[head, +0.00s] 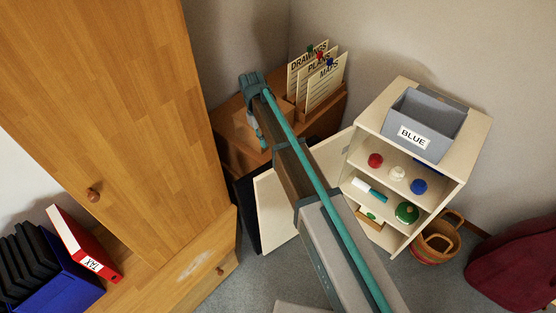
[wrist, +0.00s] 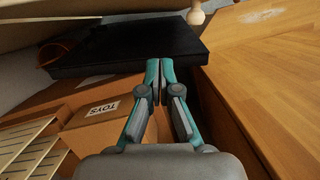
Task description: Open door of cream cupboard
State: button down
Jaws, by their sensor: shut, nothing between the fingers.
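The cream cupboard (head: 449,187) stands at the right in the head view, its shelves visible. Its cream door (head: 275,209) stands swung out to the left, partly hidden behind my arm. In the wrist view a cream panel (wrist: 60,27), seemingly this door, crosses the upper left, and a pale round knob (wrist: 195,16) shows at the top. My gripper (head: 262,141) points down over the brown cabinet to the left of the cupboard, apart from the door. In the wrist view my gripper (wrist: 159,66) is shut and empty.
A wooden wardrobe (head: 120,110) stands close on the left. The brown cabinet (head: 225,117) carries the file holder (head: 291,108) and a TOYS box (wrist: 92,117). A black box (head: 245,212) is beside the door. A basket (head: 437,240) stands right of the cupboard.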

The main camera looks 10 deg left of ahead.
jog(key=s+d+f+p, duration=0.4)
jog(key=f, duration=0.5)
jog(key=shift+d+f, duration=0.35)
jog(key=shift+d, duration=0.05)
jog(key=shift+s, duration=0.1)
